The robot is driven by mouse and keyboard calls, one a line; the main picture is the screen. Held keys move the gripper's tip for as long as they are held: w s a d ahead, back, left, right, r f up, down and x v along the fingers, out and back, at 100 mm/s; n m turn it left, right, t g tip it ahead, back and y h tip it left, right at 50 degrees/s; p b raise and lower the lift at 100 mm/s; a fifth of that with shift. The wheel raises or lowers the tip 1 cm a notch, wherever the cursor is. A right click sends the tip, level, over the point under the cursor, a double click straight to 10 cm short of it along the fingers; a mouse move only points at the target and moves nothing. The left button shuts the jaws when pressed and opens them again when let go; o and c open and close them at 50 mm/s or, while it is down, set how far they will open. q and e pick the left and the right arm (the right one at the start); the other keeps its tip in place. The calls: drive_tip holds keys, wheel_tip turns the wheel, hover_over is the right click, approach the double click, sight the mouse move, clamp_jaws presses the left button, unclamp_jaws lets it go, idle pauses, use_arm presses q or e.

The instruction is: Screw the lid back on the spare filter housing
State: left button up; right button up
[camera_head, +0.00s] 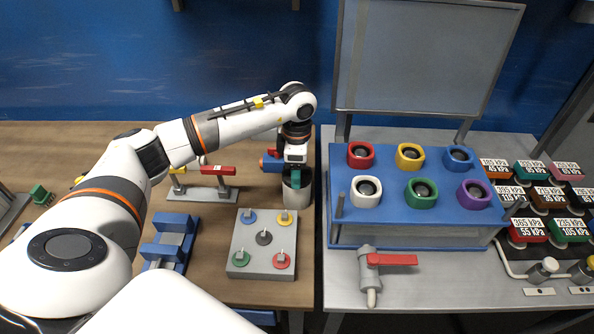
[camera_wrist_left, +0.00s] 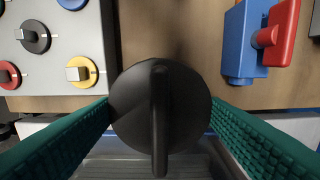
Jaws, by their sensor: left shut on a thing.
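My left gripper (camera_head: 296,180) points down over a pale grey cylindrical housing (camera_head: 297,197) near the right edge of the wooden table. In the left wrist view, its green ribbed fingers are shut on a round black lid (camera_wrist_left: 128,112) with a raised bar across its top. The lid sits between the two fingertips and hides what is beneath it. In the head view the fingers reach the housing's mouth, and I cannot tell whether the lid is seated on it or threaded. My right gripper is not in view.
A grey panel with coloured knobs (camera_head: 240,262) stands just in front of the housing. A blue block with a red handle (camera_head: 271,160) is close by at the left. A valve stand (camera_head: 215,195) is farther left. A blue rack with coloured rings (camera_head: 430,225) is right, beyond the table gap.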

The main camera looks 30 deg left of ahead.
use_arm(q)
drive_tip(key=o, duration=1.1)
drive_tip(key=shift+o, duration=0.2)
drive_tip(key=shift+r, duration=0.1)
